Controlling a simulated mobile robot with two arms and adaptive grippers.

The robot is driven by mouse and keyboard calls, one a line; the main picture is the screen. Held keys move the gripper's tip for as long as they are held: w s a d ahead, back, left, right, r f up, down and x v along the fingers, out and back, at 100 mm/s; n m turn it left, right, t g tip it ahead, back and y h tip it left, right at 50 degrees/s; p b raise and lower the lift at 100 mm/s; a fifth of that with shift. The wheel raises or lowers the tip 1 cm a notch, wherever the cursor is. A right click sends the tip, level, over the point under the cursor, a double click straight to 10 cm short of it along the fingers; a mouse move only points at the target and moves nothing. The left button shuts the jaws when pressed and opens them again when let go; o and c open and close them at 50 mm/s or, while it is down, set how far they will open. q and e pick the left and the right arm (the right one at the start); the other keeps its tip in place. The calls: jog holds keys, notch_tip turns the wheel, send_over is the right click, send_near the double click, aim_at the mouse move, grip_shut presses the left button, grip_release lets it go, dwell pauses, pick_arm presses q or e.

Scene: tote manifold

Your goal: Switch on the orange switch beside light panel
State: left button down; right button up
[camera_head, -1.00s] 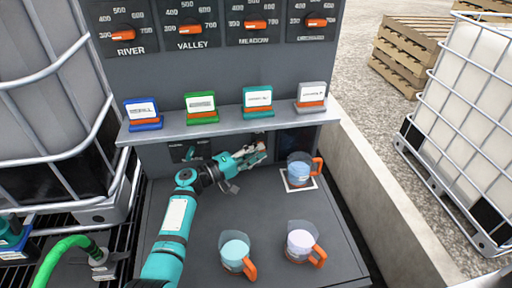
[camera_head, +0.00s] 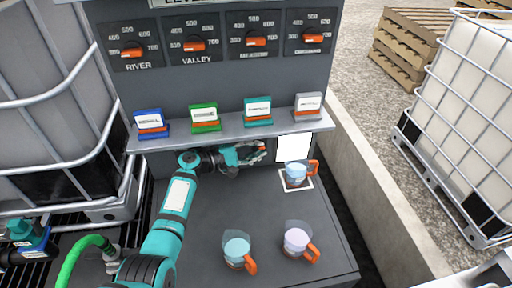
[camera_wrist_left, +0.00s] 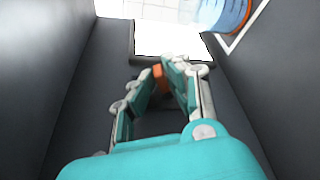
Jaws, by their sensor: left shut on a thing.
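The light panel (camera_head: 293,148) glows plain white under the shelf, behind the cup on the white-framed square; it also shows in the left wrist view (camera_wrist_left: 172,38). The orange switch (camera_wrist_left: 158,76) is just beside the panel, between my left fingers and partly hidden by them. My left gripper (camera_head: 258,150) reaches under the shelf to the left of the panel. In the left wrist view my left gripper (camera_wrist_left: 161,72) has its fingertips closed in on the orange switch. My right gripper is not in view.
A cup with blue liquid (camera_head: 296,175) stands in front of the panel. Two more cups, one teal (camera_head: 237,249) and one lilac (camera_head: 296,239), stand near the counter front. A shelf (camera_head: 230,126) with several coloured signs overhangs my left gripper. Dials line the wall above.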

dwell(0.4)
pick_arm(q)
jog(key=c, duration=1.6)
grip_release()
jog(key=shift+c, duration=0.2)
jog(key=v, duration=1.2)
jog(key=shift+f, duration=0.1)
